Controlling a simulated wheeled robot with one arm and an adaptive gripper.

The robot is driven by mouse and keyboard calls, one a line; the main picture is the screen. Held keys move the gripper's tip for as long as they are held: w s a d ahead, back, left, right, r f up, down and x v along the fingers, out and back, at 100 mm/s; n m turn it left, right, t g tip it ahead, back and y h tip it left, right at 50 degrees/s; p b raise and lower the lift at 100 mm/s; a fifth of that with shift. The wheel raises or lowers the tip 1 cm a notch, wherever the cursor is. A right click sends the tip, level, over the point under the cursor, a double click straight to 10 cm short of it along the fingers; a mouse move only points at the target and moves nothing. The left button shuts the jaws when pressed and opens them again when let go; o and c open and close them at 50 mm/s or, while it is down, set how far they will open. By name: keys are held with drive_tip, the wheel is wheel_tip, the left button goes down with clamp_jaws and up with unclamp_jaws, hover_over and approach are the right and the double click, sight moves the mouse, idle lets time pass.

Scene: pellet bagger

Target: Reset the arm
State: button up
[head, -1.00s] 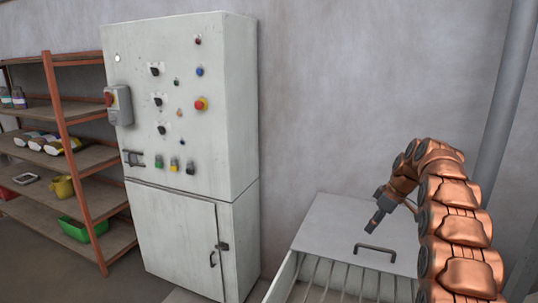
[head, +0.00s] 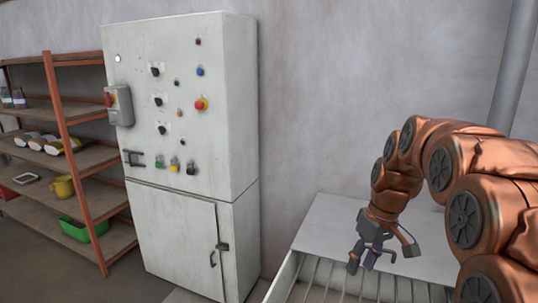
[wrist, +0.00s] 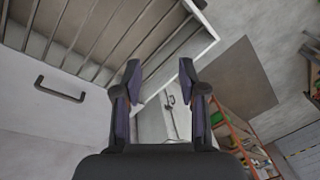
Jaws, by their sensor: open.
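My copper-coloured arm (head: 440,150) reaches in from the right in the head view and bends down at its end. My gripper (head: 368,262) is open and empty, with its fingers pointing down in front of the white bin with bars. In the wrist view my gripper (wrist: 160,85) shows two fingers spread apart with nothing between them. The barred bin (head: 345,215) lies below and behind the gripper in the head view.
A white control cabinet (head: 165,240) with knobs, buttons and a red emergency stop (head: 201,104) stands left of the bin. An orange-framed shelf (head: 75,160) holds a yellow mug (head: 63,187) and a green crate (head: 80,229). A grey pipe runs up the wall at right.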

drive_tip(key=s+a+f+m+g+h, duration=0.1)
drive_tip(key=s+f+m, duration=0.1)
drive_tip(key=s, duration=1.3)
drive_tip(key=s+a+f+m+h, duration=0.1)
drive_tip(key=s+f, duration=0.4)
drive_tip(key=s, duration=1.1)
drive_tip(key=shift+a+m+g, duration=0.4)
drive_tip(key=shift+m, duration=0.4)
drive_tip(key=shift+d, duration=0.1)
